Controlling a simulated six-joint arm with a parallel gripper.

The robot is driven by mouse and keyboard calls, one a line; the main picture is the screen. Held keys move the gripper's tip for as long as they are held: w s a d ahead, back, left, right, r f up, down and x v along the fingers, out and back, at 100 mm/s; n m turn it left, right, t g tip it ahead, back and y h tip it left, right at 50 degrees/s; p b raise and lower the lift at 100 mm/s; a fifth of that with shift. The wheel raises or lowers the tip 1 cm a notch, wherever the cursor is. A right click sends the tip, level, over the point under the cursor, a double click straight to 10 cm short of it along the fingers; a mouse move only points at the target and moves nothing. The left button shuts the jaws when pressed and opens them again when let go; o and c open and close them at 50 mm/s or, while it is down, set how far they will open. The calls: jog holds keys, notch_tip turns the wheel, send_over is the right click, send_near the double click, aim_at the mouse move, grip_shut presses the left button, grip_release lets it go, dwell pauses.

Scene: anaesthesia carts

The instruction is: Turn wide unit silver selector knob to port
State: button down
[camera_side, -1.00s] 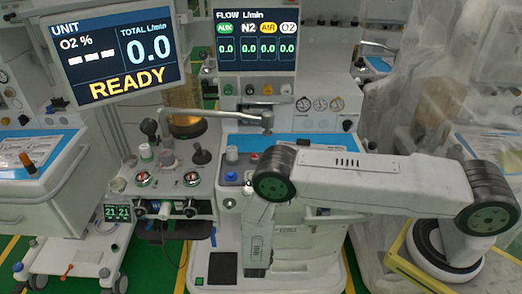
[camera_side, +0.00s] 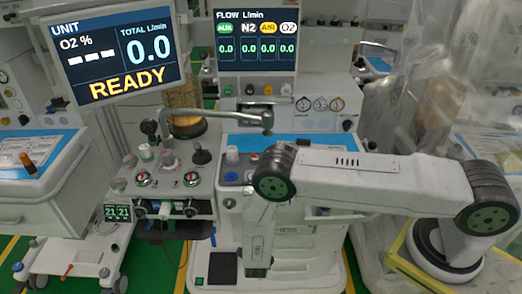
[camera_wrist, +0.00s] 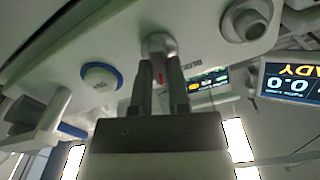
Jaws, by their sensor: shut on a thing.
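The silver selector knob (camera_wrist: 158,43) shows at the top centre of the wrist view, rounded and mounted on a pale panel. My gripper (camera_wrist: 159,66) is shut on it, with one dark finger on each side. A small red mark shows between the fingers, just below the knob. The knob's pointing direction cannot be told. In the side view my arm reaches in from the right and bends down in front of the wide unit's front panel (camera_side: 229,190). The fingers and the gripped knob are hidden there by my arm.
A white button with a blue ring (camera_wrist: 101,77) lies left of the gripper, and a larger round fitting (camera_wrist: 246,20) is at upper right. In the side view, a READY screen (camera_side: 116,55) and a flow screen (camera_side: 255,42) stand behind, with a jointed metal arm (camera_side: 215,114) above the panel.

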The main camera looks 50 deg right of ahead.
jog(key=m, duration=0.5)
dwell(0.4)
jog(key=c, duration=0.6)
grip_release()
jog(key=shift+s, duration=0.1)
jog(key=v, duration=0.7)
jog(key=shift+s+a, duration=0.3)
jog(key=shift+w, duration=0.1)
